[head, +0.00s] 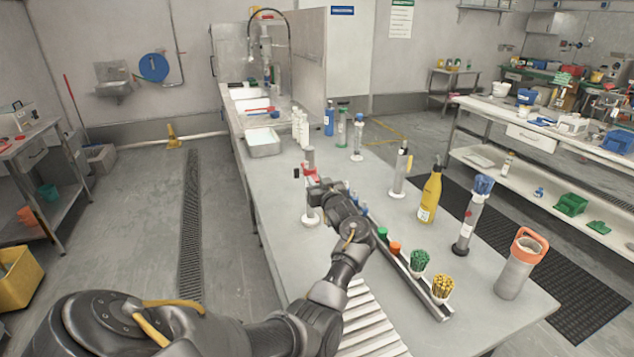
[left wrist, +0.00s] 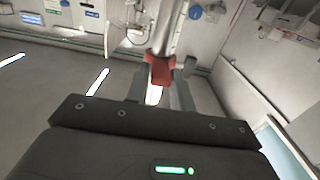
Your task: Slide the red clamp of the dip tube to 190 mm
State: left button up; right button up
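The dip tube (head: 309,156) stands upright on a white round foot (head: 309,220) near the left edge of the long table. Its red clamp (head: 309,170) sits on the upper part of the tube, with a dark knob out to the left. My left gripper (head: 316,184) is at the clamp. In the left wrist view the red clamp (left wrist: 160,71) lies between my two fingers (left wrist: 160,90), very close to both. I cannot tell whether they press on it. The scale marks are too small to read. My right gripper is not in view.
A rack (head: 412,280) with coloured items runs along the table to the right of my arm. A yellow bottle (head: 430,195), a blue-capped cylinder (head: 470,222) and an orange-handled container (head: 516,268) stand farther right. A metal tray (head: 263,146) lies behind the tube.

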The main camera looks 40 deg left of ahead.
pick_arm(q)
grip_shut()
jog(key=shift+f, duration=0.15)
notch_tip(320, 180, down, 4)
jog(key=shift+w+a+f+b, duration=0.1)
jog(key=shift+b, duration=1.05)
jog(key=shift+o, duration=2.3)
grip_release()
jog(key=shift+r, duration=0.3)
jog(key=shift+f, duration=0.1)
jog(key=b+v, duration=0.1)
jog(key=v, duration=1)
